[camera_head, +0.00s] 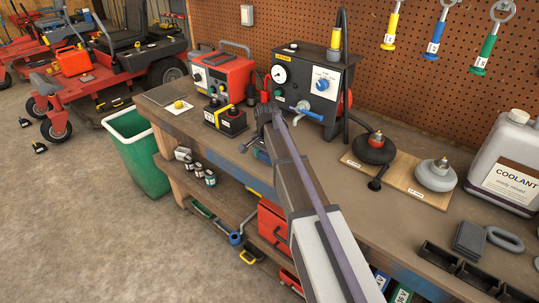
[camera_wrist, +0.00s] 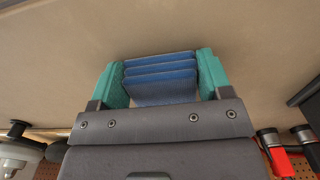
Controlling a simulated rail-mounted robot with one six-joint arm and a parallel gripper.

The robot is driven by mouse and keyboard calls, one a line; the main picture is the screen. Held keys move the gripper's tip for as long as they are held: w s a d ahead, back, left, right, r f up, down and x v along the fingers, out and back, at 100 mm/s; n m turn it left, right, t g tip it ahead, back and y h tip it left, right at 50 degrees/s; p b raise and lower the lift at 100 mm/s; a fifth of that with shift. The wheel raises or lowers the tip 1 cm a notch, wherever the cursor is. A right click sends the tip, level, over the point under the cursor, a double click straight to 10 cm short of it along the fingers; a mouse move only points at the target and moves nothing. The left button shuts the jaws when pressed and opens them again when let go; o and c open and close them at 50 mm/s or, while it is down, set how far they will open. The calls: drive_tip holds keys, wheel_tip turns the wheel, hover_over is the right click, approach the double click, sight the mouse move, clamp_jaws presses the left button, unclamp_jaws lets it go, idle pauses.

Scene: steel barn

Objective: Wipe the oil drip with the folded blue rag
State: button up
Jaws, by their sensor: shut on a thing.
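The folded blue rag (camera_wrist: 160,82) shows in the wrist view as several stacked layers between two teal fingers. My gripper (camera_wrist: 162,68) is shut on it, one finger at each side. In the head view, my gripper (camera_head: 260,150) is low near the front edge of the wooden workbench (camera_head: 330,180), mostly hidden behind my arm; a little blue-teal shows there. I cannot tell whether the rag touches the bench top. I cannot make out the oil drip in either view.
A black machine with a gauge and tap (camera_head: 315,85) stands behind my gripper. A yellow-and-black block (camera_head: 225,118) and a red charger (camera_head: 222,75) are to the left. Right are a dark round part (camera_head: 374,150) on a board and a coolant jug (camera_head: 505,165). A green bin (camera_head: 140,150) stands left.

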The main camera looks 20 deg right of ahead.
sight(255, 171)
drive_tip(key=shift+s+a+f, duration=0.1)
drive_tip(key=shift+s+a, duration=0.35)
drive_tip(key=shift+a, duration=0.2)
drive_tip(key=shift+s+a, duration=0.45)
drive_tip(key=shift+a, duration=0.15)
drive_tip(key=shift+s+a, duration=0.45)
drive_tip(key=shift+a, duration=0.3)
drive_tip(key=shift+s+a, duration=0.4)
drive_tip(key=shift+a, duration=0.3)
wheel_tip(255, 171, up, 6)
drive_tip(key=p, duration=0.6)
drive_tip(key=shift+d, duration=0.1)
wheel_tip(255, 171, up, 3)
drive_tip(key=p, duration=0.3)
